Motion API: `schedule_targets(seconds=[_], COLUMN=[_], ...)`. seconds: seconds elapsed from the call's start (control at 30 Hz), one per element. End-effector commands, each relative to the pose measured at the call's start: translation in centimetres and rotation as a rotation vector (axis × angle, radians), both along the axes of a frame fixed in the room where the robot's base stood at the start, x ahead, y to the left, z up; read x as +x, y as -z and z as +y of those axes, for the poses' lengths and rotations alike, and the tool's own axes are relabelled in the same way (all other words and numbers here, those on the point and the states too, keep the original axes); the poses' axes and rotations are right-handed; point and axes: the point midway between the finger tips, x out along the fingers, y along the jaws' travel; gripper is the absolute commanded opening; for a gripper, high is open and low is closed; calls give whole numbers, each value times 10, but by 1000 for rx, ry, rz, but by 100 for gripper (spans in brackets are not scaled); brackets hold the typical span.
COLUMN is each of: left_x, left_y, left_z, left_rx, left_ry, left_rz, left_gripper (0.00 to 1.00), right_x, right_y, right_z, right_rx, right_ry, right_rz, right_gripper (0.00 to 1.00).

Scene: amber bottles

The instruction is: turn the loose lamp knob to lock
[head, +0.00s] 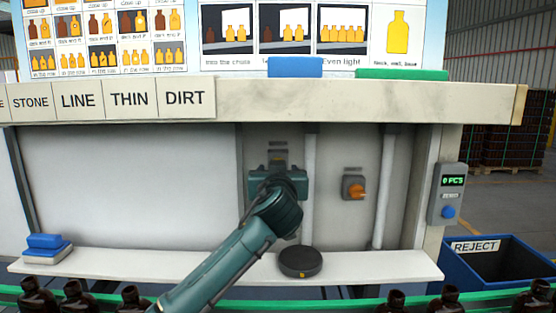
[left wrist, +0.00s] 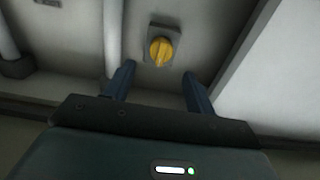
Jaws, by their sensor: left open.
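My left gripper (head: 278,172) is up against the recessed back panel in the head view and hides most of what is behind it. In the left wrist view, my left gripper (left wrist: 155,76) is open and empty, its two fingers apart. A yellow knob (left wrist: 160,50) on a grey square plate shows beyond the fingertips, between their lines. The fingers do not appear to touch it. An orange knob (head: 356,189) on a grey box is on the panel to the right, clear of the gripper. My right gripper is out of view.
Vertical pipes (head: 309,200) stand beside the knobs. A black round puck (head: 300,262) and blue-topped block (head: 45,246) rest on the lower ledge (head: 400,264). Brown bottles (head: 77,297) line the front. A counter box (head: 447,193) and blue reject bin (head: 500,270) are at right.

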Motion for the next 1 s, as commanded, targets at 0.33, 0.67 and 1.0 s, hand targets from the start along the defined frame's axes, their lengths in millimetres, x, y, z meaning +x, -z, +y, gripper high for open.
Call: schedule_targets(seconds=[0.33,0.67,1.0], left_x=[44,53,52], left_y=[-2,0,0], left_z=[0,0,0], left_rx=[2,0,0], left_ry=[-1,1,0], left_rz=[-1,-1,0], left_gripper=[55,55,40], right_x=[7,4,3], right_y=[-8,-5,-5], right_z=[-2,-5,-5], right_rx=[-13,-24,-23], right_ry=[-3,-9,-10], right_rz=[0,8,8], right_gripper=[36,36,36])
